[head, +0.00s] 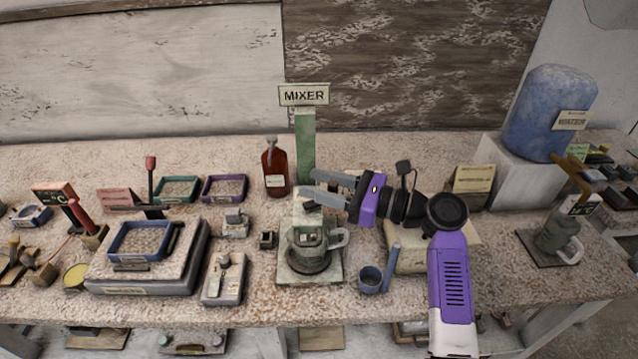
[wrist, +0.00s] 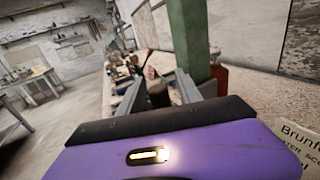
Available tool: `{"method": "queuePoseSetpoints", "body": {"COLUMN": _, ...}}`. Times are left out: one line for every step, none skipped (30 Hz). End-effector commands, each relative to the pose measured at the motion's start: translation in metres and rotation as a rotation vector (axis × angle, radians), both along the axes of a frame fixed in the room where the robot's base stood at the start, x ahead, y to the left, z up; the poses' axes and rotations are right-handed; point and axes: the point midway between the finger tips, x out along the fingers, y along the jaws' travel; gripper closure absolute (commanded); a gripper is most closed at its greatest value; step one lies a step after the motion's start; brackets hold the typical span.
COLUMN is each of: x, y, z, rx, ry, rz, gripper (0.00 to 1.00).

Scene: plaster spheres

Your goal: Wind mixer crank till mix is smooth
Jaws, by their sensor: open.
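The mixer is a green post (head: 305,146) with a "MIXER" sign (head: 304,95); the post also shows in the wrist view (wrist: 190,40). A grey-green jug (head: 308,248) with a pale side handle stands on the mixer's base plate (head: 297,277). My gripper (head: 308,182) is open in front of the post, above the jug. In the wrist view, a dark, round-topped knob (wrist: 158,95), apparently the crank's grip, shows between the open fingers (wrist: 158,86). I cannot tell whether they touch it. The crank arm and the mix inside the jug cannot be made out.
A brown bottle (head: 275,169) stands close left of the post. A blue-grey cup (head: 371,278) sits right of the jug. A tray on a raised block (head: 142,240) and small tools fill the left. A blue water tank (head: 548,112) stands at the back right.

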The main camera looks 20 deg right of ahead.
Motion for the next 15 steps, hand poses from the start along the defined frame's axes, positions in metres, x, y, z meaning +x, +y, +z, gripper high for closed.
{"method": "queuePoseSetpoints", "body": {"x": -0.0001, "y": -0.0001, "z": 0.0, "rx": 0.0, "ry": 0.0, "rz": 0.0, "gripper": 0.58}}
{"method": "queuePoseSetpoints", "body": {"x": -0.0001, "y": -0.0001, "z": 0.0, "rx": 0.0, "ry": 0.0, "rz": 0.0, "gripper": 0.6}}
{"method": "queuePoseSetpoints", "body": {"x": -0.0001, "y": -0.0001, "z": 0.0, "rx": 0.0, "ry": 0.0, "rz": 0.0, "gripper": 0.68}}
{"method": "queuePoseSetpoints", "body": {"x": -0.0001, "y": -0.0001, "z": 0.0, "rx": 0.0, "ry": 0.0, "rz": 0.0, "gripper": 0.74}}
{"method": "queuePoseSetpoints", "body": {"x": -0.0001, "y": -0.0001, "z": 0.0, "rx": 0.0, "ry": 0.0, "rz": 0.0, "gripper": 0.8}}
{"method": "queuePoseSetpoints", "body": {"x": -0.0002, "y": -0.0002, "z": 0.0, "rx": 0.0, "ry": 0.0, "rz": 0.0, "gripper": 0.88}}
{"method": "queuePoseSetpoints", "body": {"x": -0.0002, "y": -0.0002, "z": 0.0, "rx": 0.0, "ry": 0.0, "rz": 0.0, "gripper": 0.94}}
{"method": "queuePoseSetpoints", "body": {"x": -0.0002, "y": -0.0002, "z": 0.0, "rx": 0.0, "ry": 0.0, "rz": 0.0, "gripper": 1.0}}
{"method": "queuePoseSetpoints", "body": {"x": -0.0002, "y": -0.0002, "z": 0.0, "rx": 0.0, "ry": 0.0, "rz": 0.0, "gripper": 1.0}}
{"method": "queuePoseSetpoints", "body": {"x": -0.0002, "y": -0.0002, "z": -0.0001, "rx": 0.0, "ry": 0.0, "rz": 0.0, "gripper": 1.0}}
{"method": "queuePoseSetpoints", "body": {"x": -0.0003, "y": -0.0003, "z": -0.0001, "rx": 0.0, "ry": 0.0, "rz": 0.0, "gripper": 1.0}}
{"method": "queuePoseSetpoints", "body": {"x": -0.0003, "y": -0.0003, "z": -0.0001, "rx": 0.0, "ry": 0.0, "rz": 0.0, "gripper": 1.0}}
{"method": "queuePoseSetpoints", "body": {"x": -0.0003, "y": -0.0003, "z": 0.0, "rx": 0.0, "ry": 0.0, "rz": 0.001, "gripper": 1.0}}
{"method": "queuePoseSetpoints", "body": {"x": -0.0001, "y": -0.0003, "z": 0.0, "rx": 0.0, "ry": 0.0, "rz": 0.002, "gripper": 1.0}}
{"method": "queuePoseSetpoints", "body": {"x": 0.0, "y": -0.0003, "z": 0.0, "rx": -0.001, "ry": 0.001, "rz": 0.004, "gripper": 1.0}}
